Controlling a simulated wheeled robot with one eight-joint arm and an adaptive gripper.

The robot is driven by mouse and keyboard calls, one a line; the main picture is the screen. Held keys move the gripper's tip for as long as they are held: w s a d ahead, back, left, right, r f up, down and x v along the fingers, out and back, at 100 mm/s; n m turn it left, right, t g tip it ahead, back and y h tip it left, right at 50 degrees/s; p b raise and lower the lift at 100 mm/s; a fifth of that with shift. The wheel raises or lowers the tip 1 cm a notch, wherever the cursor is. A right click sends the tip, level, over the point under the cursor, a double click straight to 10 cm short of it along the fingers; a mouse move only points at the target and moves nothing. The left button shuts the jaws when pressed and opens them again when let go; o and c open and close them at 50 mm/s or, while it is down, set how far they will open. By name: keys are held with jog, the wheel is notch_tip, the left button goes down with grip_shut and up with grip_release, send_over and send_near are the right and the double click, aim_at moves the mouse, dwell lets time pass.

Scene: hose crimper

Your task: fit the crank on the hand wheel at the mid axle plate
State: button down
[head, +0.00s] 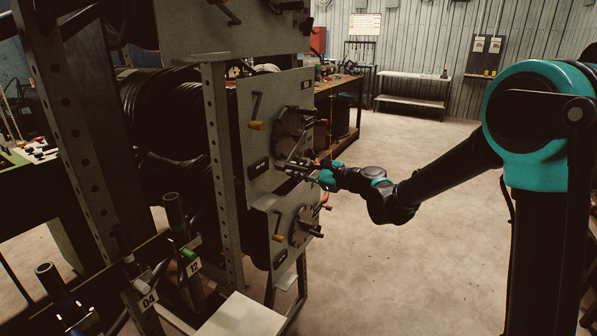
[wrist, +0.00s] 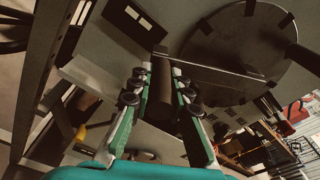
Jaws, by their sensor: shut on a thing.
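The mid axle plate (head: 262,150) is an upright grey sheet on the rack. The hand wheel (head: 292,124) is a dark round disc with dark tabs on its rim, on that plate. It fills the upper right of the wrist view (wrist: 225,45). My gripper (head: 312,170) is in front of the plate, just below the wheel. In the wrist view my gripper (wrist: 157,85) is shut on a dark cylinder, apparently the crank's grip (wrist: 165,88). A thin grey bar runs from it to the right, across the wheel's face. I cannot tell whether the bar touches the wheel.
A lower plate (head: 290,235) with its own wheel and a plate above flank the mid plate. A lever with a yellow grip (head: 256,125) hangs left of the wheel. Black hose coils (head: 165,110) sit behind the rack post (head: 222,170). The floor (head: 400,270) to the right is clear.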

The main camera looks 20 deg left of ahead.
jog(key=shift+a, duration=0.65)
jog(key=c, duration=1.3)
grip_release()
jog(key=shift+c, duration=0.2)
jog(key=s+d+r, duration=0.1)
jog(key=d, duration=1)
jog(key=shift+s+d, duration=0.3)
jog(key=shift+d, duration=0.1)
jog(key=shift+r, duration=0.1)
